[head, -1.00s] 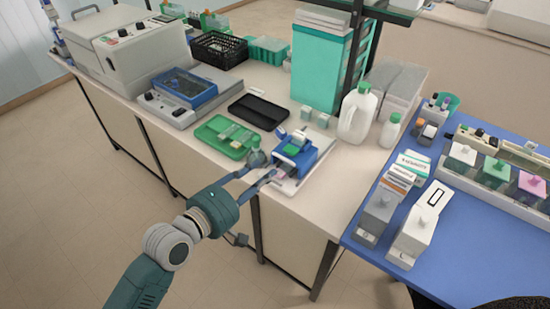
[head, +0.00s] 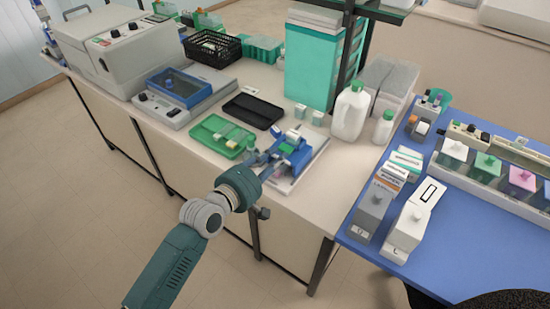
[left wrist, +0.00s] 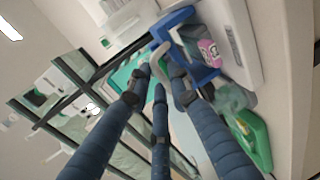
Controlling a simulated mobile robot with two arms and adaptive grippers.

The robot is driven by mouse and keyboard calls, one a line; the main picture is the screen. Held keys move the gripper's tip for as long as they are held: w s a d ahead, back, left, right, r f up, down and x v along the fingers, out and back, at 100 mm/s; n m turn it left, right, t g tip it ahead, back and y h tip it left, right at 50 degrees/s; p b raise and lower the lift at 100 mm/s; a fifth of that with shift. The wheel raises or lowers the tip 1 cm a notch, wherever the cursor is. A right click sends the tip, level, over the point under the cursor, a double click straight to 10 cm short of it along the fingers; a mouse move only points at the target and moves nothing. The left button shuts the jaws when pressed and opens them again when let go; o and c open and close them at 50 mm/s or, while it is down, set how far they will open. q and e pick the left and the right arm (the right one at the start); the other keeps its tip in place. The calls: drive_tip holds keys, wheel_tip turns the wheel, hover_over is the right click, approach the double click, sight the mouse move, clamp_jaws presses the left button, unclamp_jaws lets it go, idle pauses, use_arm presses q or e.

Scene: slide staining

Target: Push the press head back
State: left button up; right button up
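The press is a small blue device (head: 298,152) on a white board (head: 284,185) near the front edge of the beige bench. It has a white and green part on top. My left gripper (head: 268,161) reaches in from the front left, its fingers close against the press's left side. In the left wrist view the blue press (left wrist: 196,48) lies just beyond the fingertips (left wrist: 160,80). The fingertips stand apart, with a grey-green curved part showing between them. I cannot tell whether they touch it. My right gripper is out of view.
A green tray (head: 204,137) with slides lies left of the press, and a black tray (head: 253,111) behind it. A white jug (head: 349,112) and a small bottle (head: 382,128) stand behind right. A blue table (head: 450,235) with staining jars is at the right.

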sight(292, 140)
use_arm(q)
clamp_jaws()
drive_tip(key=x, duration=0.3)
drive_tip(key=r+b+x, duration=0.1)
drive_tip(key=x, duration=0.1)
drive_tip(key=b+x, duration=0.1)
drive_tip(key=x, duration=0.2)
drive_tip(key=shift+w+d+r, duration=0.2)
drive_tip(key=shift+w+d, duration=0.1)
drive_tip(key=shift+w, duration=0.15)
drive_tip(key=shift+r, duration=0.25)
drive_tip(key=shift+o, duration=1.4)
unclamp_jaws()
drive_tip(key=shift+o, duration=1.4)
drive_tip(key=shift+w+d, duration=0.1)
drive_tip(key=shift+w, duration=0.1)
